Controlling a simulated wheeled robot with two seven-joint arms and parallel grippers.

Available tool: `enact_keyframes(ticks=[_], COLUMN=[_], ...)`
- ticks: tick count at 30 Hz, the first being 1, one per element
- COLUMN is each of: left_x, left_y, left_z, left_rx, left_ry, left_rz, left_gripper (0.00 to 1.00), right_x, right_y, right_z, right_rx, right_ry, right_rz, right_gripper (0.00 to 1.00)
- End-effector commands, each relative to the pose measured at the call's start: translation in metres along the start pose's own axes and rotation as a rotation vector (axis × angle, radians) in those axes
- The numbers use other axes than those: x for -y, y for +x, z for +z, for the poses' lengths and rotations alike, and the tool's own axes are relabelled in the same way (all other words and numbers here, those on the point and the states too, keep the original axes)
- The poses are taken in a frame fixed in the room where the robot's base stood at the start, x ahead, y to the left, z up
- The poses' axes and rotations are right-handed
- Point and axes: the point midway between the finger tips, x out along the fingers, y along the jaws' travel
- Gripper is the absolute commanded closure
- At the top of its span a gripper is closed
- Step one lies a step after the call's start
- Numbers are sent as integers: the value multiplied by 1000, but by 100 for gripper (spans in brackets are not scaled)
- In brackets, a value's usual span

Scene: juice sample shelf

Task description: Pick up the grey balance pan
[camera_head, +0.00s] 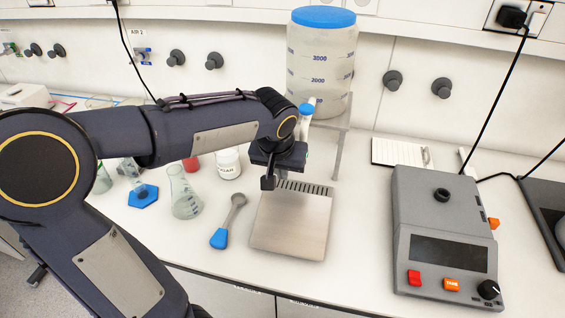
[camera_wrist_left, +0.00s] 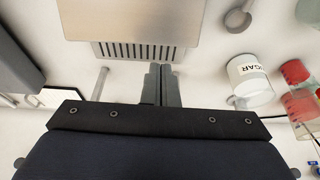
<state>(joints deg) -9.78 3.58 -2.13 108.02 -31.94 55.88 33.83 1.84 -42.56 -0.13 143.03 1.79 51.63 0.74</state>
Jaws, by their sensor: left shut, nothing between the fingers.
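The grey balance pan (camera_head: 292,225) is a flat, square metal plate in the middle of the head view. Its far edge borders a slotted grey strip. In the wrist view, the plate (camera_wrist_left: 145,22) shows at the top, with the slotted strip (camera_wrist_left: 138,51) beside it. My left gripper (camera_head: 268,183) is above the pan's far left corner, shut and empty. In the wrist view, its fingers (camera_wrist_left: 161,85) are together next to the slotted strip, apart from the plate. My right gripper is out of view.
A grey balance (camera_head: 440,230) with a bare post stands right. A large jug (camera_head: 320,65) on a stand is behind the pan. The counter between pan and balance is clear.

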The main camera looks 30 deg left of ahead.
Motion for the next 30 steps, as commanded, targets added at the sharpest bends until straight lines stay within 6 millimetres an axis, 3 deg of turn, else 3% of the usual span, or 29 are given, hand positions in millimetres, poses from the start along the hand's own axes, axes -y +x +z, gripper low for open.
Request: enact_keyframes(ticks=[6, 11, 23, 30], left_x=[0, 0, 0, 0], left_y=[35, 46, 48, 41], left_z=[0, 0, 1, 23], left_rx=[3, 0, -1, -2], left_ry=[-1, 0, 0, 0], left_rz=[0, 0, 2, 2], left_gripper=[100, 100, 100, 100], right_x=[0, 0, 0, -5], right_y=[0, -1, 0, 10], right_z=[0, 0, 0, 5], right_rx=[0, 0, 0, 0], right_ry=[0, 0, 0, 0], right_rz=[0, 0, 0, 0], right_gripper=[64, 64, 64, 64])
